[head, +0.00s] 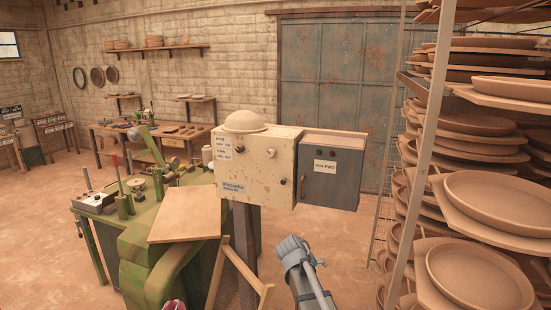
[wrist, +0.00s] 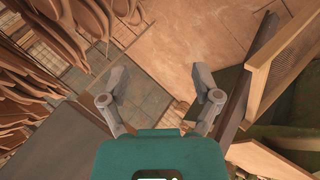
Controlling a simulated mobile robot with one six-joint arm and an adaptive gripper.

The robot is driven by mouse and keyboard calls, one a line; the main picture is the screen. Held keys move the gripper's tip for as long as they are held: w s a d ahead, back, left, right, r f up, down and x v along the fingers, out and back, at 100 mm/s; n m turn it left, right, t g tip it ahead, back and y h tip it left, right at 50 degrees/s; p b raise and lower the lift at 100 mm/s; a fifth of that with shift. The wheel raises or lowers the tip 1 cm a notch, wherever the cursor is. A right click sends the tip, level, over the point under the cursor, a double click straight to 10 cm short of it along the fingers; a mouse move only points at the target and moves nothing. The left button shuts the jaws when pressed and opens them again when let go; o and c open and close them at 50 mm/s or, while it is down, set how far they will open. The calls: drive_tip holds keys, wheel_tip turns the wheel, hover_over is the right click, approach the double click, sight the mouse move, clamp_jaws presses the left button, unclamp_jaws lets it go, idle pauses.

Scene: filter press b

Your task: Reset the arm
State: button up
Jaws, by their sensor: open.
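My gripper (wrist: 160,98) shows in the wrist view with its two grey fingers spread wide apart. The teal gripper body fills the bottom middle of that view. In the head view, a grey part of my arm (head: 300,262) rises from the bottom edge, right of the control box post. I cannot make out the fingers in that view.
A cream control box (head: 255,170) with a grey box (head: 330,172) stands at centre. A green machine (head: 150,255) with a tan board (head: 186,214) is left. A rack of clay plates (head: 490,205) is close on the right; it also fills the wrist view's left side.

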drive_tip(key=s+d+f+m+g+y+b, duration=0.1)
drive_tip(key=s+f+g+y+b, duration=0.1)
drive_tip(key=s+f, duration=0.5)
drive_tip(key=s+d+f+m+g+y+b, duration=0.2)
drive_tip(key=s+f+y+b, duration=0.2)
drive_tip(key=s, duration=1)
wheel_tip(320, 180, down, 3)
drive_tip(key=b, duration=0.2)
drive_tip(key=shift+s+d+g+b, duration=0.15)
drive_tip(key=shift+d+g+b, duration=0.1)
drive_tip(key=shift+g+b, duration=0.05)
drive_tip(key=c, duration=0.3)
drive_tip(key=shift+c, duration=0.2)
